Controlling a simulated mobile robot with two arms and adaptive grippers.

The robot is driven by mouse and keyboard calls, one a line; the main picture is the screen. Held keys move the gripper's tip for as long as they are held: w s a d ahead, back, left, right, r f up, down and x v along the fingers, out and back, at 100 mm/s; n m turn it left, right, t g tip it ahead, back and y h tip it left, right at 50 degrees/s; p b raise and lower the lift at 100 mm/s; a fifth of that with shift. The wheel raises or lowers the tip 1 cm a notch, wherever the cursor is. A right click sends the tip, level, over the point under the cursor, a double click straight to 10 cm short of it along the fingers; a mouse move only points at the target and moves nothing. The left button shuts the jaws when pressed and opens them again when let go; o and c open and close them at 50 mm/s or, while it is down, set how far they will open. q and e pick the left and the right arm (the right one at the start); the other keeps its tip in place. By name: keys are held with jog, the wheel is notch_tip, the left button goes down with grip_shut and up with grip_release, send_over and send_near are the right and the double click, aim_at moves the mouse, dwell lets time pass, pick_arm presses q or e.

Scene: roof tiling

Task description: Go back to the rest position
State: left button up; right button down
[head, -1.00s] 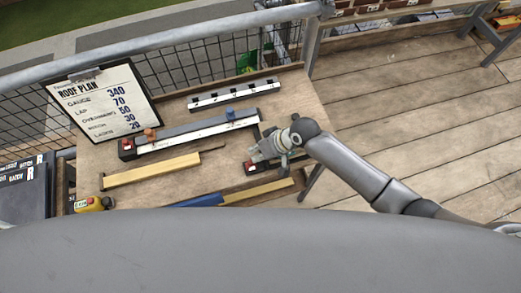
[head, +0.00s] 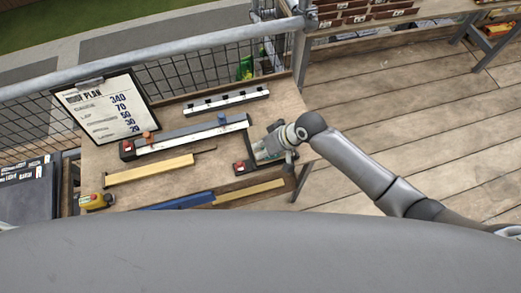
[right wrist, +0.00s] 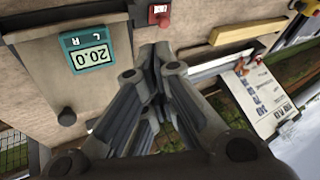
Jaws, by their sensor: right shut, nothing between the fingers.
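My right gripper (head: 262,153) is over the right end of the wooden workbench (head: 168,110) in the head view. In the right wrist view its grey fingers (right wrist: 152,68) are together with nothing between them. A grey device with a teal display (right wrist: 88,56) reading 20.0 is beside the fingers there. In the head view my arm and gripper partly hide that end of the bench. My left gripper is not in view.
The bench bears a black-and-white rail (head: 227,101), a long grey gauge (head: 190,131), a wooden batten (head: 150,170), a blue-handled tool (head: 180,201) and a clipboard (head: 105,108). A yellow item (head: 95,201) sits front left. Open decking (head: 400,110) is to the right.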

jog(key=s+d+r+t, duration=0.1)
jog(key=s+d+r, duration=0.1)
jog(key=s+r, duration=0.3)
jog(key=s+d+r+m+t+h, duration=0.1)
jog(key=s+d+r+m+h, duration=0.3)
jog(key=d, duration=0.6)
jog(key=s+d+h, duration=0.2)
jog(key=s+d, duration=0.5)
jog(key=d, duration=0.2)
notch_tip(320, 180, down, 32)
jog(key=g+b, duration=0.1)
jog(key=b, duration=0.7)
pick_arm(q)
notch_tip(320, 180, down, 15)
jog(key=b, duration=0.6)
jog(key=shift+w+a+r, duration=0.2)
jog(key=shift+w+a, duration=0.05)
pick_arm(e)
jog(key=s+d+f, duration=0.1)
jog(key=s+f, duration=0.8)
jog(key=f, duration=0.3)
jog(key=s+d+f+g, duration=0.1)
jog(key=s+d+f, duration=0.1)
jog(key=s+f, duration=0.7)
notch_tip(320, 180, down, 3)
jog(key=shift+f, duration=0.2)
